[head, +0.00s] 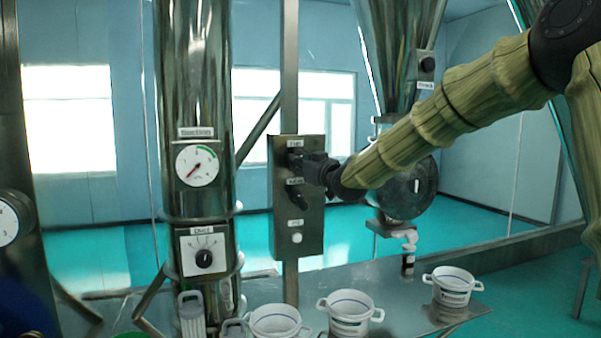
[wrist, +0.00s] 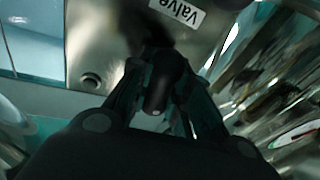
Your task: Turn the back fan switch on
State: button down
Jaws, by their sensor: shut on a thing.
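A grey metal control box (head: 258,200) stands on a post near the middle of the head view. Its top label appears to read "Fan", and the dark fan switch (head: 294,161) sits just under it. My gripper (head: 308,166) reaches in from the right and is shut on this switch. In the wrist view, the black switch knob (wrist: 165,82) lies between the two fingers. The "Valve" label (wrist: 178,10) shows upside down beyond it. A dark valve switch (head: 297,197) sits below on the box. My gripper partly covers the fan switch, so its setting cannot be read.
A white button (head: 296,238) is low on the box. To the left, a steel column (head: 200,110) carries a gauge (head: 197,165) and a dial (head: 204,258). White pots (head: 349,313) stand on the metal table below. A steel hopper (head: 398,50) hangs behind my arm.

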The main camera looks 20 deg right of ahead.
jog(key=m+t+b, duration=0.1)
jog(key=m+b, duration=0.3)
jog(key=m, duration=0.1)
jog(key=shift+f+h, duration=0.2)
jog(key=shift+h, duration=0.2)
jog(key=shift+r+m+t+h+b, duration=0.2)
jog(key=shift+m+t+h+b, duration=0.1)
jog(key=shift+m+b, duration=1.35)
jog(key=shift+r+m, duration=0.1)
jog(key=shift+m, duration=0.25)
jog(key=c, duration=1.3)
grip_release()
jog(key=shift+d, duration=0.1)
jog(key=v, duration=1.2)
